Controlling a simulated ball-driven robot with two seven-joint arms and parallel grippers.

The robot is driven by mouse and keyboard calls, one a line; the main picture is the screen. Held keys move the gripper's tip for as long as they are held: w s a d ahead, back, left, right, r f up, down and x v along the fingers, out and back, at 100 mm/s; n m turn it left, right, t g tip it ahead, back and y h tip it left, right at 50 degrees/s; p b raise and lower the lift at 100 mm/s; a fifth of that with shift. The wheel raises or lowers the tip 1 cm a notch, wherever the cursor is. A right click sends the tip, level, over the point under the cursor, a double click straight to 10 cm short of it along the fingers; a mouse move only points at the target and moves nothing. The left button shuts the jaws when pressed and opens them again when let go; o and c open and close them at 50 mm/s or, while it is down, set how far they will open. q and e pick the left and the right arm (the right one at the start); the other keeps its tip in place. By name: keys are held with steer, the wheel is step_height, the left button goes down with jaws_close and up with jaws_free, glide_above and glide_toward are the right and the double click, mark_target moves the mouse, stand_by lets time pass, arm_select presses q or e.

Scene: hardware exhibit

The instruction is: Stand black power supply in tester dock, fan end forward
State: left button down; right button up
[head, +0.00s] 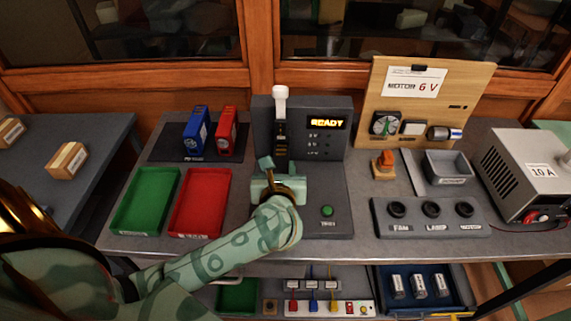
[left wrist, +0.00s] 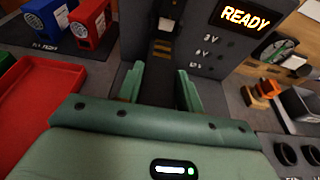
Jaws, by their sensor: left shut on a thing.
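The tester (head: 335,165) is a dark grey unit with a lit READY display (head: 327,122) and a green button (head: 327,211). Its dock is the upright slot (head: 281,135) under a white-topped lever (head: 280,92). My left gripper (head: 272,178) is at the front of this dock. In the left wrist view its green fingers (left wrist: 160,88) are shut on a dark thing, which fits the black power supply (left wrist: 157,92). It blends into the dark dock, so its fan end and whether it is seated cannot be told. My right gripper is not in view.
Blue (head: 196,131) and red (head: 226,130) power supplies stand on a dark mat at back left. Green (head: 146,201) and red (head: 200,203) trays lie in front. Right are an orange switch (head: 384,163), a grey bin (head: 449,167), a socket panel (head: 431,217) and a 10 A supply (head: 520,170).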

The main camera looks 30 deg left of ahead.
arm_select(q)
steer(key=shift+a+f, duration=0.1)
steer(key=shift+f, duration=0.3)
steer(key=shift+s+d+r, duration=0.2)
steer(key=shift+s+r, duration=0.05)
steer(key=shift+s, duration=0.05)
steer(key=shift+s+d+r, duration=0.1)
steer(key=shift+d, duration=0.1)
steer(key=shift+a, duration=0.1)
steer(key=shift+a+f, duration=0.1)
steer(key=shift+f, duration=0.15)
steer(key=c, duration=1.2)
jaws_free()
steer(key=shift+f, duration=0.1)
steer(key=shift+o, duration=1.4)
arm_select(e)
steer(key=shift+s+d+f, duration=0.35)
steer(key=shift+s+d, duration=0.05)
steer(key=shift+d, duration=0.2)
